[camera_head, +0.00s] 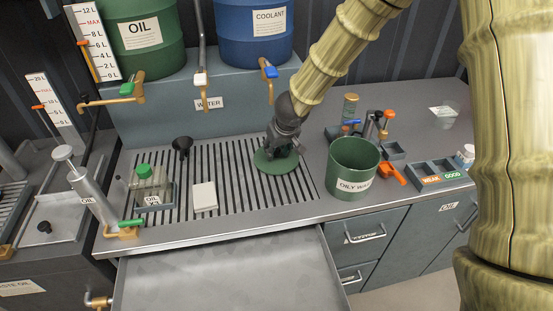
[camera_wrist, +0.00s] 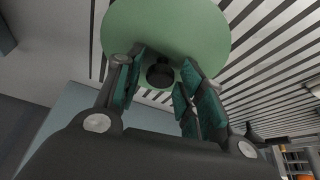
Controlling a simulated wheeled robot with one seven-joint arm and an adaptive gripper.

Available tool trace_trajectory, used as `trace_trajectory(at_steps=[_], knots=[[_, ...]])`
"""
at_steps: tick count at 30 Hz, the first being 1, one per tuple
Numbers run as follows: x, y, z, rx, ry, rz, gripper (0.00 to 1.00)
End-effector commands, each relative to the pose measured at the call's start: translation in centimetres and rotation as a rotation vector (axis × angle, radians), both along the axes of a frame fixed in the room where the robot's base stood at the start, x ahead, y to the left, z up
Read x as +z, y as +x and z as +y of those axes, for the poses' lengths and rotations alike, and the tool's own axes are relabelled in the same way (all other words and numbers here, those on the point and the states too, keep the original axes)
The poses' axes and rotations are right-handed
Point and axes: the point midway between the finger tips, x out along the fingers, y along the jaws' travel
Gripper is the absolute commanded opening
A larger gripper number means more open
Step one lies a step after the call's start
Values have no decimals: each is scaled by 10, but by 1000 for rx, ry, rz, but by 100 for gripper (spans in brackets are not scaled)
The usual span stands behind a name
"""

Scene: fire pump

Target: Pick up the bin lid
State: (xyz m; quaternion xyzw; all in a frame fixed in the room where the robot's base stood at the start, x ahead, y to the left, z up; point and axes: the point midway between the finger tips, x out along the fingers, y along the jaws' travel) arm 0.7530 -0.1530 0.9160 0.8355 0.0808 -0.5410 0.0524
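The bin lid is a round green disc (camera_head: 266,166) lying on the slatted grate of the workbench. In the wrist view the lid (camera_wrist: 200,30) has a dark round knob (camera_wrist: 160,74) at its middle. My gripper (camera_head: 283,149) is right over the lid, pointing down and hiding part of it. In the wrist view my gripper's fingers (camera_wrist: 161,68) stand on either side of the knob, with small gaps visible between pads and knob. The gripper looks open. The green bin (camera_head: 343,187), labelled as oily waste, stands open to the right of the lid.
On the grate are a white block (camera_head: 204,197), a black funnel (camera_head: 182,146) and an oil container (camera_head: 150,184). Taps (camera_head: 268,72) hang from the ledge behind. Orange-handled tools (camera_head: 388,173) and a compartment tray (camera_head: 438,174) sit right of the bin.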

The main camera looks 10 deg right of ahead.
Motion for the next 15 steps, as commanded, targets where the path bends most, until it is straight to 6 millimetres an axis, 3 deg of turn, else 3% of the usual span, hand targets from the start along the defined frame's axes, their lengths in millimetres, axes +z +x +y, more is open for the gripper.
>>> trace_trajectory(at_steps=[1, 5, 15], knots=[[0, 0, 0, 0, 0, 0, 23], [0, 0, 0, 0, 0, 0, 0], [2, 0, 0, -1, 0, 0, 0]])
